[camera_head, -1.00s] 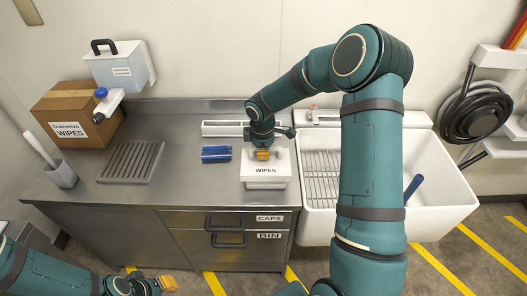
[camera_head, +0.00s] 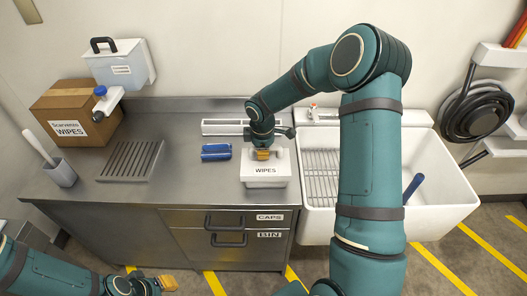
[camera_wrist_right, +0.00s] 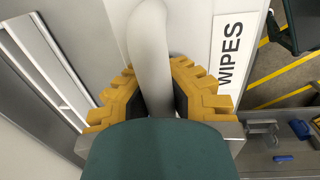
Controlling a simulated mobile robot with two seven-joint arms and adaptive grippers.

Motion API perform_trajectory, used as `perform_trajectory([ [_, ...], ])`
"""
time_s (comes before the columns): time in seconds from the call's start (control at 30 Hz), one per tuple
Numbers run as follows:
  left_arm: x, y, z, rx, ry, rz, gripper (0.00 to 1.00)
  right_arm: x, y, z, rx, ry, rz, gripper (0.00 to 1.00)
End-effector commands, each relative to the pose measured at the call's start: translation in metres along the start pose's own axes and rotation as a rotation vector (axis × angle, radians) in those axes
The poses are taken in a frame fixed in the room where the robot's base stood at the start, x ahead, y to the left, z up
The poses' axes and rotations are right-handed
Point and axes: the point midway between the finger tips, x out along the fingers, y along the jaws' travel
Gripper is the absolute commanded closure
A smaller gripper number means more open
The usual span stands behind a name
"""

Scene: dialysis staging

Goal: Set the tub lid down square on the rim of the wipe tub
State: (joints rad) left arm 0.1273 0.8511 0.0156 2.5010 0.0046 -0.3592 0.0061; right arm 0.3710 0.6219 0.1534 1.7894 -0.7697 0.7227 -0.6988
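The white wipe tub (camera_head: 265,184), labelled WIPES, stands at the right end of the steel counter, beside the sink. The white tub lid (camera_head: 283,160) is at the top of the tub. Whether it touches the rim all round or sits square cannot be told. My right gripper (camera_head: 263,154) is above the tub, pointing down. In the right wrist view, its yellow fingers (camera_wrist_right: 159,100) are closed on both sides of the lid's white bar handle (camera_wrist_right: 151,60). My left gripper (camera_head: 160,284) is low at the bottom left, away from the counter; its finger gap is unclear.
Blue packs (camera_head: 216,152) lie left of the tub, and a white tray (camera_head: 222,127) is behind. A ribbed drain plate (camera_head: 132,160), grey cup (camera_head: 61,174) and cardboard box (camera_head: 72,112) stand farther left. The sink (camera_head: 440,185) is at right.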

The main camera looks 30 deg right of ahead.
Motion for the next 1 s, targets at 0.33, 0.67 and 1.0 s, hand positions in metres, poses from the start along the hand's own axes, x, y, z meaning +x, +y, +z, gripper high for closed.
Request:
perform_trajectory([
  [0.33,0.006,-0.002,0.001,0.000,0.000,0.000,0.70,0.009,-0.001,0.000,0.000,0.000,0.000,1.00],
  [0.67,0.011,-0.004,0.001,0.000,0.000,0.000,0.70,0.016,-0.001,0.000,0.000,-0.001,0.000,1.00],
  [1.0,0.016,-0.006,0.002,0.000,0.000,0.000,0.70,0.024,-0.002,-0.001,0.000,-0.001,0.000,1.00],
])
